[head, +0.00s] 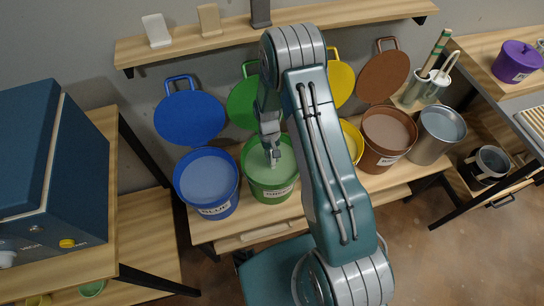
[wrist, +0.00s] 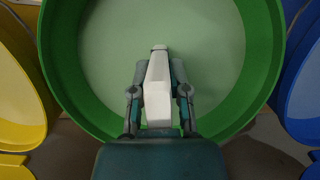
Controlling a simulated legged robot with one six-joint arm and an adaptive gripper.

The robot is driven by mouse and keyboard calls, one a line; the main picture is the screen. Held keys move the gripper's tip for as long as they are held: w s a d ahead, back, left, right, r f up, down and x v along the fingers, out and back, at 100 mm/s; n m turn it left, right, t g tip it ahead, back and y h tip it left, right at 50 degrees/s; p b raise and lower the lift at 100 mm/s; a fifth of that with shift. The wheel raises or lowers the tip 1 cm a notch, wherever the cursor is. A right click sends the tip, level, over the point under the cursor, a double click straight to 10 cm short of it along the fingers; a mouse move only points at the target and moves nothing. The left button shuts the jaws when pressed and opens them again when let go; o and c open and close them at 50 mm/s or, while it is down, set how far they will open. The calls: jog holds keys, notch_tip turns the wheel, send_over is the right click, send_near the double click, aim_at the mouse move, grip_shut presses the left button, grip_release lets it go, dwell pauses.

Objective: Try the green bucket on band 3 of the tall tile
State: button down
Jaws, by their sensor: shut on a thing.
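The open green bucket (head: 269,196) stands on the low bench, with pale green glaze inside. It fills most of the wrist view (wrist: 240,97), its rim curving around my gripper. My gripper (head: 272,152) is shut on a slim white tile (wrist: 157,92) and points down over the bucket's mouth. In the wrist view my gripper (wrist: 158,98) has a finger on each side of the tile. The tile's far end lies against the pale green glaze; I cannot tell whether it touches it. No bands can be made out on the tile.
The blue bucket (head: 222,205) stands close left of the green one. The yellow bucket (head: 352,145), brown bucket (head: 372,160) and metal bin (head: 430,148) stand to the right. Lids, including the green lid (head: 241,104), stand behind. A wall shelf (head: 215,41) holds three tile-like pieces.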

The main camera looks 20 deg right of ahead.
notch_tip(320, 180, up, 14)
jog(key=shift+f, duration=0.15)
dwell(0.4)
dwell(1.6)
notch_tip(320, 180, up, 6)
dwell(0.5)
